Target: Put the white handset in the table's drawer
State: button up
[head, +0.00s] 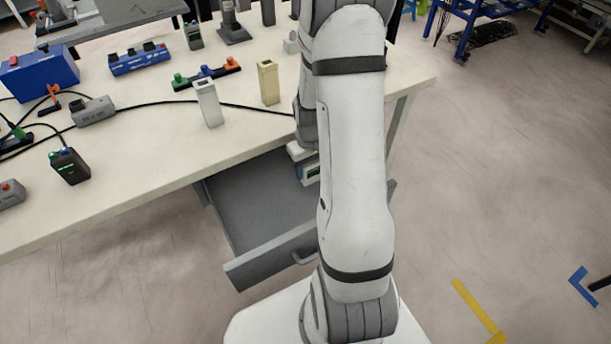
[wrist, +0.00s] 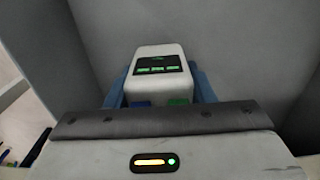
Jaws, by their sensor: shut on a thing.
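The white handset (wrist: 158,62) has a dark panel with green marks and blue and green buttons. In the wrist view it sits between the blue fingers of my gripper (wrist: 160,88), which is shut on it. The drawer (head: 262,200) is grey and pulled open under the table (head: 150,165). In the head view my gripper (head: 308,168) is down over the right part of the drawer, partly hidden by my arm. Grey drawer surfaces surround the handset in the wrist view (wrist: 240,45). I cannot tell whether the handset touches the drawer floor.
On the tabletop stand a white upright device (head: 207,103), a beige one (head: 268,83), a black one (head: 69,166) and a grey device (head: 93,111) with cables. A blue box (head: 40,72) is at the left. The visible left part of the drawer is empty.

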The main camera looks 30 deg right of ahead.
jog(key=shift+f, duration=1.6)
jog(key=o, duration=1.1)
jog(key=shift+c, duration=0.2)
jog(key=shift+r, duration=0.1)
notch_tip(320, 180, up, 12)
jog(key=shift+f+p, duration=0.1)
jog(key=shift+p, duration=0.5)
jog(key=s+a+r+t, duration=0.2)
jog(key=s+a+r, duration=1.1)
jog(key=r, duration=0.2)
jog(key=shift+s+a, duration=0.15)
jog(key=shift+a, duration=0.1)
